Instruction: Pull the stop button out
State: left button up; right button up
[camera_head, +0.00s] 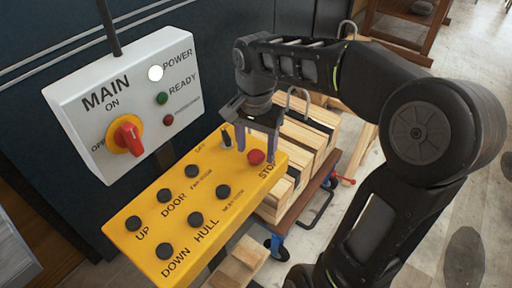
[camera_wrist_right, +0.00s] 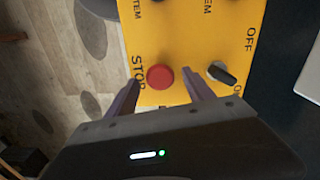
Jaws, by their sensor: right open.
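The red stop button (camera_head: 256,157) sits at the right end of the yellow control panel (camera_head: 150,232), beside the printed word STOP. In the right wrist view the red button (camera_wrist_right: 160,77) lies between and just beyond the two fingertips. My right gripper (camera_head: 256,150) is open above the panel's right end, its purple-grey fingers pointing down near the button. My left gripper is not in view.
A black selector switch (camera_wrist_right: 222,73) marked OFF is close to one finger. Several black buttons (camera_head: 195,219) cover the rest of the panel. A white MAIN box (camera_head: 85,100) with a red rotary switch (camera_head: 129,135) stands behind. Stacked timber (camera_head: 310,130) on a cart is at the right.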

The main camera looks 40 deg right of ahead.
jog(key=shift+f, duration=0.3)
grip_shut()
dwell(0.6)
